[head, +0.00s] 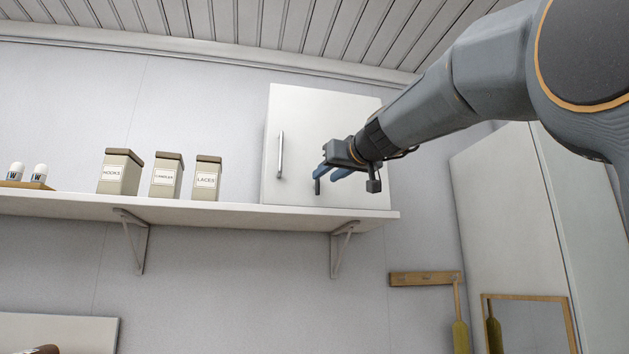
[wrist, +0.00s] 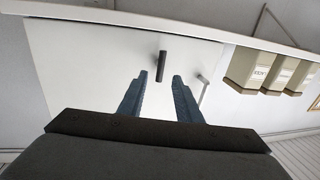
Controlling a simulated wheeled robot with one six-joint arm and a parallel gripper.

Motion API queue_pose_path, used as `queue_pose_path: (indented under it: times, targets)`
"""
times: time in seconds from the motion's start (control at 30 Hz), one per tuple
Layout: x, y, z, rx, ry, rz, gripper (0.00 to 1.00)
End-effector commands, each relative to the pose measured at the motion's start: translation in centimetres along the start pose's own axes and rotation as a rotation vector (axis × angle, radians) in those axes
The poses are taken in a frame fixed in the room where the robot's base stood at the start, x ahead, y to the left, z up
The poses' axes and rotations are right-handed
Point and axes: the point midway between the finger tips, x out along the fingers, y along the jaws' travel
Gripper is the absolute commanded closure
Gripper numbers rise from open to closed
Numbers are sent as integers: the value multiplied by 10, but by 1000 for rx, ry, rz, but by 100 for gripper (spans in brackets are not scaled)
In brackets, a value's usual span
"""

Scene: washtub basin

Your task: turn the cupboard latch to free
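The white cupboard (head: 316,112) stands on the wall shelf with its door shut. The latch (head: 317,187) is a small dark bar low on the door, seen just below my fingertips and looking about upright. It also shows in the wrist view (wrist: 162,67), just beyond the gap between the fingertips. My gripper (head: 330,174) is open in front of the door; its two blue fingers also show in the wrist view (wrist: 160,78), apart with nothing between them. I cannot tell whether a finger touches the latch. The silver door handle (head: 280,155) is to the left.
The shelf (head: 220,207) runs close below the latch. Labelled tins (head: 121,172) stand left of the cupboard, with two small white jars (head: 40,172) farther left. A tall white cabinet (head: 500,215) and a wooden rail (head: 425,278) are at right.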

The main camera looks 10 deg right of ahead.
Motion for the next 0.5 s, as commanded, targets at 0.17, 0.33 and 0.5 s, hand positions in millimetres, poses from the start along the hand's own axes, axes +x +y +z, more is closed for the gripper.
queue_pose_path:
  times: [0.17, 0.33, 0.5]
  targets:
    - [28, 0, -1, 0, -3, 0, 69]
    - [44, 0, -1, 1, -2, -1, 69]
    - [49, -2, 0, 0, -1, -2, 69]
